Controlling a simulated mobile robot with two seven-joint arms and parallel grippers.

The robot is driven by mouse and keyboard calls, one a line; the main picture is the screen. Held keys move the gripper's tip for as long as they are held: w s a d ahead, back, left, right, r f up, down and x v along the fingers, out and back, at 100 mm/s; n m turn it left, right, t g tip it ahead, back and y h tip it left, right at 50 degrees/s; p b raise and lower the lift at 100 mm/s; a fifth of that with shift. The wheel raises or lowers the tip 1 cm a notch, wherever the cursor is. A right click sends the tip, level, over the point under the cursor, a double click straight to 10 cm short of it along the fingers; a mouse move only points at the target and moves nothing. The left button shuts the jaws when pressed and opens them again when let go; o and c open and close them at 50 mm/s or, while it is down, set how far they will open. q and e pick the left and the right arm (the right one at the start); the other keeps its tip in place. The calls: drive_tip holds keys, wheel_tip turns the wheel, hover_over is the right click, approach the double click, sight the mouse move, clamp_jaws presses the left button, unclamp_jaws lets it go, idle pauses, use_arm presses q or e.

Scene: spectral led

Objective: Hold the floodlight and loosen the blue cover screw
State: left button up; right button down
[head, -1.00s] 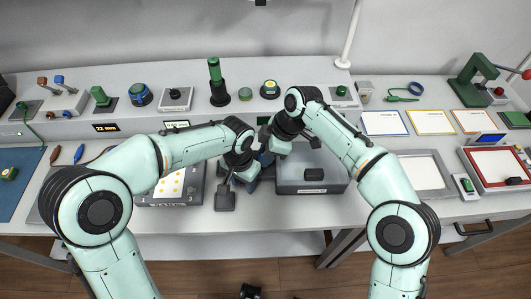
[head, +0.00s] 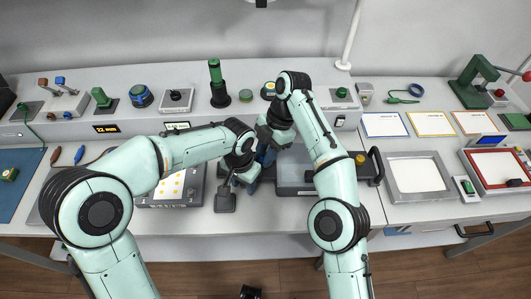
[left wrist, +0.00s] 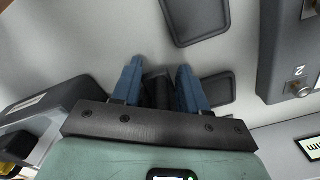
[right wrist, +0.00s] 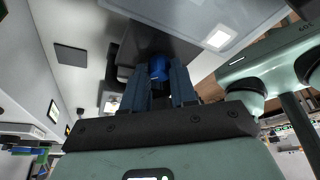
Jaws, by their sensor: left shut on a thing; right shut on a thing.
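The floodlight is mostly hidden by my arms in the head view. Its dark body (right wrist: 150,38) shows in the right wrist view, with the blue cover screw (right wrist: 158,68) in front of it. My right gripper (right wrist: 165,85) is shut on the blue screw, a finger on each side of it. In the left wrist view my left gripper (left wrist: 157,85) is shut on a narrow dark part (left wrist: 157,88), apparently of the floodlight. In the head view my left gripper (head: 252,180) is just below my right gripper (head: 266,150), close to it.
A panel with yellow dots (head: 172,187) is at left. A black pad (head: 225,203) lies at the front.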

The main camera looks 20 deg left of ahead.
idle(0.5)
drive_tip(key=c, duration=0.9)
unclamp_jaws()
